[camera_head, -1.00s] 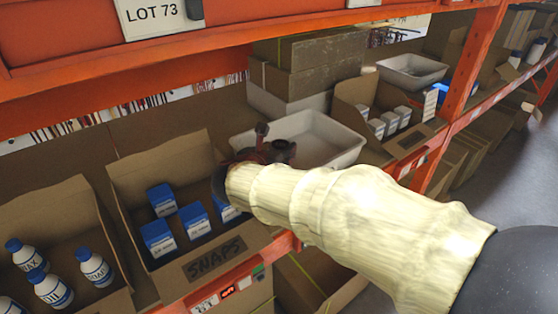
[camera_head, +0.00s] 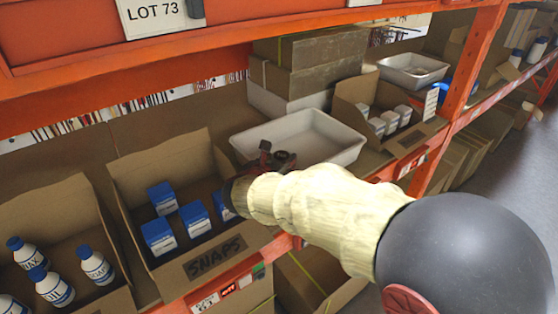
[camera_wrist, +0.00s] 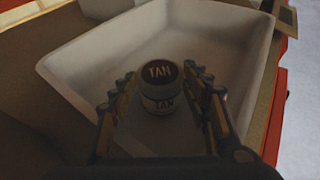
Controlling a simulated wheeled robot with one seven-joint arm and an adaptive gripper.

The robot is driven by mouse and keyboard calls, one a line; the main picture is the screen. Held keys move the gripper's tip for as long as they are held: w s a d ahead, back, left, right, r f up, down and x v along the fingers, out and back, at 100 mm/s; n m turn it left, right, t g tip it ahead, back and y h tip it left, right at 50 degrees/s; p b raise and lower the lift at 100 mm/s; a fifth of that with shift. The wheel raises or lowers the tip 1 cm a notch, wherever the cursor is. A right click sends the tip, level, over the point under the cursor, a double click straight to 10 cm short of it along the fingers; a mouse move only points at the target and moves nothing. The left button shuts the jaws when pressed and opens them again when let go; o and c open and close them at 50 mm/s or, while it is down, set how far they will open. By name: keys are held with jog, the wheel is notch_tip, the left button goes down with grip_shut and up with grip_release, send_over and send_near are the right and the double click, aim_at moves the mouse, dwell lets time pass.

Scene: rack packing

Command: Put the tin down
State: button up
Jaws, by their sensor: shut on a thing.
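A round tin (camera_wrist: 158,88) with a brown top and a pale side, both marked TAN, sits between my fingers in the wrist view. My gripper (camera_wrist: 160,80) is shut on it. The tin appears upright, over the inside of a white tray (camera_wrist: 75,75). I cannot tell whether the tin touches the tray floor. In the head view my gripper (camera_head: 270,160) is at the near left edge of the white tray (camera_head: 335,130), and the tin cannot be made out there.
Left of the tray stands a SNAPS carton (camera_head: 215,262) with several blue-and-white boxes. A carton of white bottles (camera_head: 95,266) is further left. A carton of small boxes (camera_head: 385,115) is at the right. Stacked boxes (camera_head: 310,60) stand behind. An orange upright (camera_head: 465,75) is further right.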

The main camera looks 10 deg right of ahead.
jog(key=shift+f, duration=0.2)
jog(key=o, duration=1)
jog(key=shift+r, duration=0.1)
jog(key=shift+c, duration=0.2)
